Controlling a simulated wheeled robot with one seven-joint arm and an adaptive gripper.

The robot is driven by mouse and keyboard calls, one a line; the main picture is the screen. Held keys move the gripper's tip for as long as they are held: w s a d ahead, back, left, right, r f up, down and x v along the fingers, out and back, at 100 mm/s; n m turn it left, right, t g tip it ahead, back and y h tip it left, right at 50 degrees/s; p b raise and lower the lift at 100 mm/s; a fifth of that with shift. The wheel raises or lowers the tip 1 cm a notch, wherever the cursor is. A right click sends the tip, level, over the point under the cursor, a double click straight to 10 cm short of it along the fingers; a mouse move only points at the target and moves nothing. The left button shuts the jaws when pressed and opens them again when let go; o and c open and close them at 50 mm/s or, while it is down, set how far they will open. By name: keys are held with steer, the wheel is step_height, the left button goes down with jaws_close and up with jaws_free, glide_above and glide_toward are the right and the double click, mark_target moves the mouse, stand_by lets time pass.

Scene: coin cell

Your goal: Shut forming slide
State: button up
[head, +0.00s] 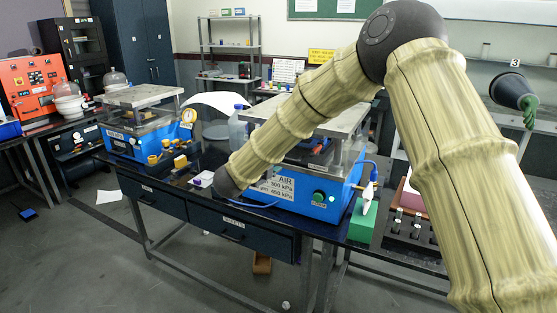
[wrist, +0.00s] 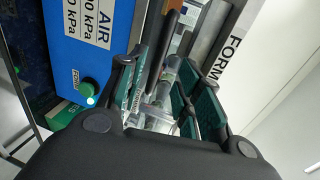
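The forming machine, a blue press (head: 315,198) with an AIR pressure label and a green button, stands on the dark bench in the head view. In the wrist view its blue front (wrist: 77,45) is at left and a pale plate marked FORM (wrist: 232,52) is at upper right. My gripper (wrist: 165,75) is open in the wrist view, its green-padded fingers apart. Clear and metal parts and a brown-tipped dark bar (wrist: 168,25) show between and beyond the fingers. I cannot tell which part is the slide, or whether a finger touches it. My arm hides the gripper in the head view.
A second blue press (head: 150,140) with a gauge stands at the left end of the bench. Small yellow parts (head: 175,160) lie between the presses. A green box (head: 362,220) and a dark slotted rack (head: 408,225) stand to the right. The floor in front is mostly clear.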

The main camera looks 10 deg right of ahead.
steer(key=v, duration=0.4)
steer(key=shift+s+a, duration=0.25)
steer(key=shift+a, duration=0.05)
steer(key=s+d+f+n+y, duration=0.1)
steer(key=s+f+n+y, duration=0.2)
steer(key=f, duration=0.7)
steer(key=s+d+f+n+y, duration=0.1)
steer(key=s+d+f+n, duration=0.3)
steer(key=f, duration=0.6)
steer(key=s+d+f+n+g+y, duration=0.15)
steer(key=s+f+n, duration=0.25)
steer(key=s+f, duration=0.4)
steer(key=s+f+n+g+y, duration=0.2)
steer(key=s+f+n, duration=0.3)
steer(key=f, duration=0.5)
steer(key=s+d+f+n+g, duration=0.2)
steer(key=s+f+n+g, duration=0.1)
steer(key=s, duration=0.9)
steer(key=s+d+f+n+g+y, duration=0.1)
steer(key=s+d+f+n+g, duration=0.2)
steer(key=s, duration=0.9)
steer(key=s+d+f+n+g+y, duration=0.1)
steer(key=s+f, duration=0.4)
steer(key=s, duration=0.7)
steer(key=shift+s+d+f+n+g, duration=0.2)
steer(key=shift+d+f+n+g, duration=0.15)
steer(key=shift+d+n+g, duration=0.65)
